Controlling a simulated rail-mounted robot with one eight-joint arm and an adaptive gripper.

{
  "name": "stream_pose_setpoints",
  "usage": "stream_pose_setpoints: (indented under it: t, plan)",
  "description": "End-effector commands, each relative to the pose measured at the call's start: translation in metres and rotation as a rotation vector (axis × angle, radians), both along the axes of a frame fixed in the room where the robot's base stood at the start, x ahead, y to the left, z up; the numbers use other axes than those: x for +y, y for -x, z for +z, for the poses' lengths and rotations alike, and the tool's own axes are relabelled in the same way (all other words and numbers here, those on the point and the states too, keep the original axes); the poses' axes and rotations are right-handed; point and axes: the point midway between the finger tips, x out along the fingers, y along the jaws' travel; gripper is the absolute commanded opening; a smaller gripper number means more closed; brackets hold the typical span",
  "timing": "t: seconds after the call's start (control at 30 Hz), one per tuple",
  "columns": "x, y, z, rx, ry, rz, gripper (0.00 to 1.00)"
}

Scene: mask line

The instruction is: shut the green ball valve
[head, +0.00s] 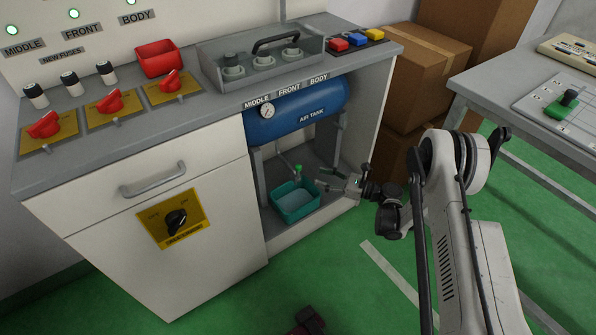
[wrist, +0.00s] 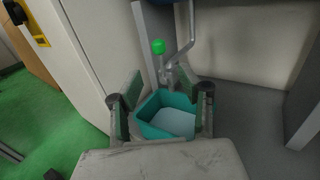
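The green ball valve's round green knob (head: 298,168) sits on the drain pipe under the blue air tank (head: 298,109), inside the open cabinet bay. In the wrist view the green knob (wrist: 158,46) stands upright at the top of its stem, beside a bent grey pipe (wrist: 187,45). My gripper (head: 322,186) reaches into the bay from the right, a little right of the valve. In the wrist view my gripper (wrist: 163,86) has its fingers wide apart with nothing held. The knob appears ahead of and between them, apart from both.
A teal bin (head: 293,203) with pale liquid or lining stands below the valve; it shows between the fingers in the wrist view (wrist: 150,128). Cabinet walls and tank legs (head: 258,180) bound the bay. Cardboard boxes (head: 405,80) stand right of the cabinet.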

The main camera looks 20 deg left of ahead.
Motion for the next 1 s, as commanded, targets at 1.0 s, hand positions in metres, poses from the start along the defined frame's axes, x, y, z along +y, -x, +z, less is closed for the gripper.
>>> stream_pose_setpoints:
  t: [1.0]
  plan:
    - [0.093, -0.006, 0.000, -0.001, 0.000, 0.000, 0.31]
